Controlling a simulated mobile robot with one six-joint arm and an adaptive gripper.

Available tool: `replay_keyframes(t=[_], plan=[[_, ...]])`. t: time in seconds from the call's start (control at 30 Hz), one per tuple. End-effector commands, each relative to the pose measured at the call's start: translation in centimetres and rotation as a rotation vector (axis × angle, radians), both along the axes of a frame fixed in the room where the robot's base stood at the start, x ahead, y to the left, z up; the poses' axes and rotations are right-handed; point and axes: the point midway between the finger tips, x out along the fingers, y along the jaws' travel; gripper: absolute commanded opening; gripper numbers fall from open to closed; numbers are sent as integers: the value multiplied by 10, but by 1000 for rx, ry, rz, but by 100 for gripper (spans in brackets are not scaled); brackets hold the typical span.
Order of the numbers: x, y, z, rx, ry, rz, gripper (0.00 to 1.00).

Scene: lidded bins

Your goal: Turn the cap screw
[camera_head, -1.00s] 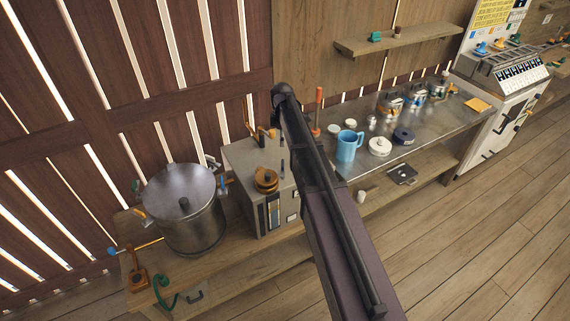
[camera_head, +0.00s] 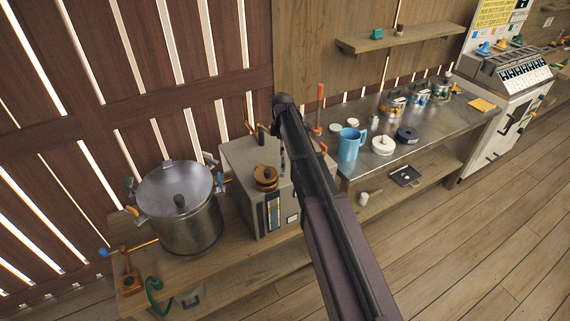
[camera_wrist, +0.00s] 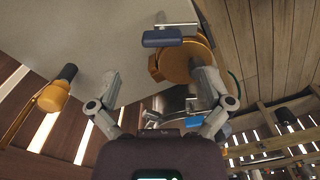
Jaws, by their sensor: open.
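My gripper (camera_wrist: 155,75) is open and empty. Its right finger overlaps the cap in the picture; contact cannot be told. In the head view my arm hides the gripper.
A lidded metal pot (camera_head: 180,218) stands left of the unit. An orange fitting with a black tip (camera_wrist: 55,95) is left of my gripper. A blue mug (camera_head: 350,146) and several containers stand on the metal counter (camera_head: 440,122) at right. The floor in front is clear.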

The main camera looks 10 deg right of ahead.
Motion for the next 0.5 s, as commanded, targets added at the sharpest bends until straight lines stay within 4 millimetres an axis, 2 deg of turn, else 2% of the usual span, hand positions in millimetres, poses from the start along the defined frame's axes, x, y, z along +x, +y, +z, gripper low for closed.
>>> replay_keyframes(t=[0.03,0.5], plan=[[0,0,-8,0,0,0,100],[0,-1,-43,0,0,-1,100]])
